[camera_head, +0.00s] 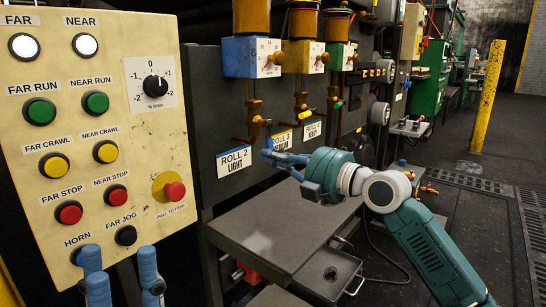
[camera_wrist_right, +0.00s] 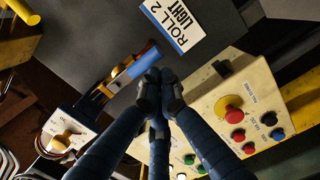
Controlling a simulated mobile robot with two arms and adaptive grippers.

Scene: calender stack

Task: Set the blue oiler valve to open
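The blue oiler box (camera_head: 252,57) with a small dial hangs on the dark machine, above a brass valve (camera_head: 254,118) with a pipe. In the right wrist view the valve's blue handle (camera_wrist_right: 131,68) lies slanted beside the fingertips.
A cream control panel (camera_head: 140,137) with buttons fills the left. The yellow oiler (camera_head: 304,56) and green oiler (camera_head: 340,55) hang to the right of the blue one. A grey metal shelf (camera_head: 285,230) lies below my right gripper. Open floor lies at the right.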

